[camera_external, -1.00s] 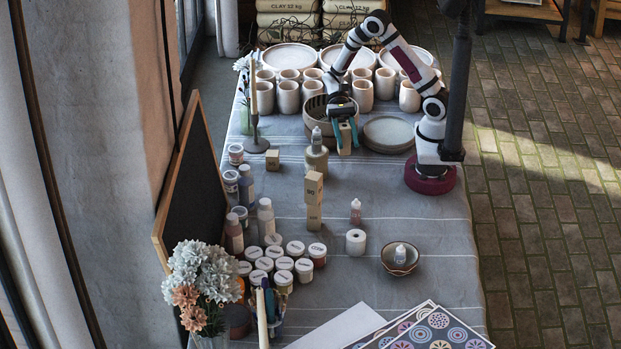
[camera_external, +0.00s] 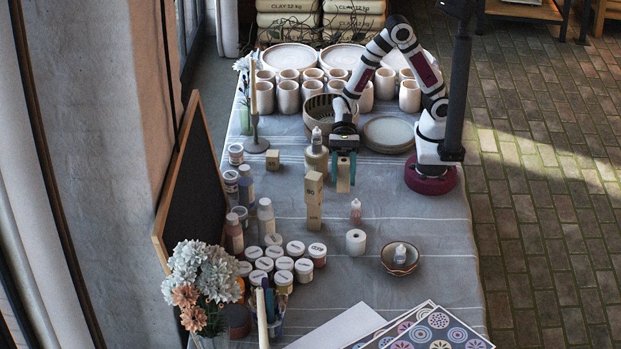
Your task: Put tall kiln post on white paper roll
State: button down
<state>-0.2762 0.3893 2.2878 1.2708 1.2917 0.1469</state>
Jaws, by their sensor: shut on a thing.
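My gripper (camera_external: 343,170) is shut on a tan, block-shaped kiln post (camera_external: 343,184). The post hangs upright between the teal fingers, which hide its upper part. It looks raised above the cloth, to the right of the stacked posts. The white paper roll (camera_external: 356,242) stands upright on the table, nearer the camera than my gripper and slightly to its right. Its round top is bare.
A stack of tan posts (camera_external: 314,199) stands to the left of the held post, with a glaze bottle (camera_external: 317,157) behind. A small pink bottle (camera_external: 356,212) stands just behind the roll. A bowl (camera_external: 400,261) with a small bottle sits to the roll's right.

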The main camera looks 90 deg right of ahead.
jog(key=s+a+f, duration=0.4)
jog(key=a+f, duration=0.4)
jog(key=f, duration=0.1)
jog(key=shift+a+f, duration=0.15)
jog(key=shift+f, duration=0.2)
jog(key=shift+f, duration=0.1)
jog(key=shift+c, duration=2)
grip_release()
